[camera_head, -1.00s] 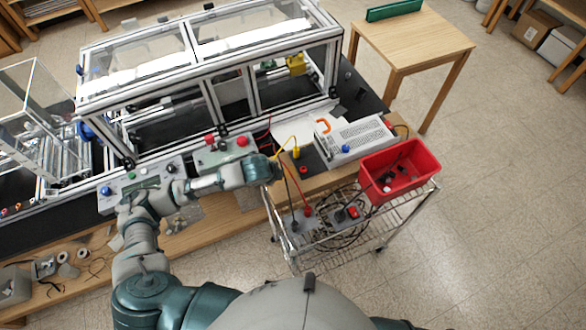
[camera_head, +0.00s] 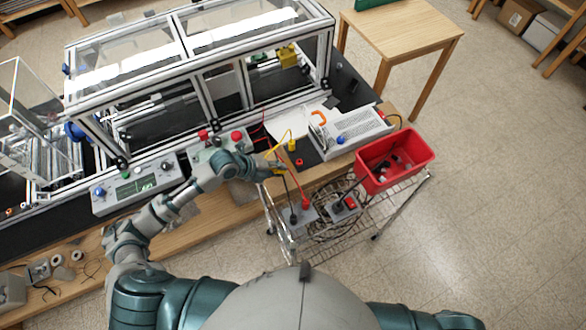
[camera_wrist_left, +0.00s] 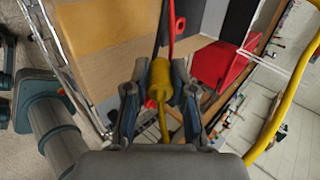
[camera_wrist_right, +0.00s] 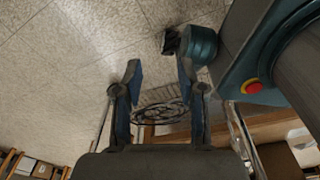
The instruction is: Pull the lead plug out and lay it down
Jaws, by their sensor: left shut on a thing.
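My left gripper (camera_head: 280,168) is at the front edge of the wooden bench, above the wire cart. In the left wrist view the left gripper (camera_wrist_left: 160,88) is shut on a yellow plug (camera_wrist_left: 160,78); its yellow lead (camera_wrist_left: 165,124) runs back toward the palm. Whether the plug's far tip touches anything is unclear. In the head view a yellow lead (camera_head: 284,137) loops beside a yellow fitting (camera_head: 292,146) near the grey power supply (camera_head: 350,130). In the right wrist view my right gripper (camera_wrist_right: 160,92) is open and empty; the head view does not show it.
A red bin (camera_head: 398,163) with small parts stands right of the supply. Grey boxes with black and red leads (camera_head: 303,204) and coiled cable sit on the wire cart (camera_head: 325,238). The framed machine (camera_head: 200,90) is behind my left arm.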

